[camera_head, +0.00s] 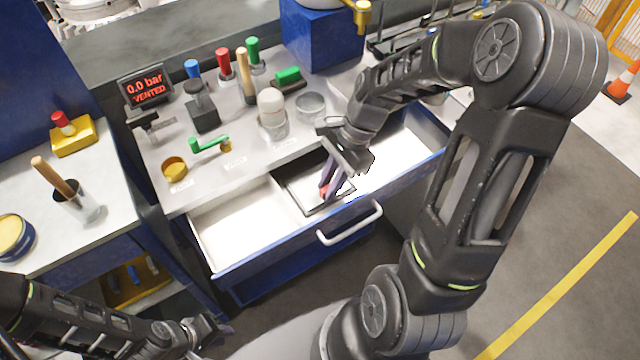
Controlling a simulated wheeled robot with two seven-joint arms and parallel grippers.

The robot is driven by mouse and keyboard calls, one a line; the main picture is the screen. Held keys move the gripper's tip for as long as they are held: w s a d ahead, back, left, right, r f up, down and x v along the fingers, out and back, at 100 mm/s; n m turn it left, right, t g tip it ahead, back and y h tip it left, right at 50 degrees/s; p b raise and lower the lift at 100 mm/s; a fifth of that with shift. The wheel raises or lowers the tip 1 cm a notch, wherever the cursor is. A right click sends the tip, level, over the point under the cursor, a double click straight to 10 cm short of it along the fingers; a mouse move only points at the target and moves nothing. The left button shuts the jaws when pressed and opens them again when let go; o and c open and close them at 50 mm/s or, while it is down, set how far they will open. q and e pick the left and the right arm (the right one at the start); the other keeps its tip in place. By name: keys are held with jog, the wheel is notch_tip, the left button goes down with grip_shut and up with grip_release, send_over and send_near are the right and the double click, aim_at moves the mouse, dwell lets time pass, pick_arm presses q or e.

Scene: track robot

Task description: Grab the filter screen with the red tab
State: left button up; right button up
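The filter screen (296,189) lies in the middle of the open drawer, a dark square frame with a grey face. Its small red tab (323,192) shows at my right gripper's fingertips. My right gripper (331,188) reaches down into the drawer over the screen, its fingers at the tab. The fingers and hand cover part of the screen, and I cannot tell whether they are shut on the tab. My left gripper (222,332) is low at the bottom left, away from the drawer; its opening is unclear.
The open drawer (240,264) has a white handle (350,223) and clear white compartments either side of the screen. The bench above holds bottles, brushes, a green-handled tool (209,145) and a red display (147,87). A side bench (100,205) stands at left.

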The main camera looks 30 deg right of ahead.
grip_shut()
jog(key=shift+r, duration=0.1)
dwell(0.4)
notch_tip(320, 180, up, 18)
dwell(0.7)
dwell(0.5)
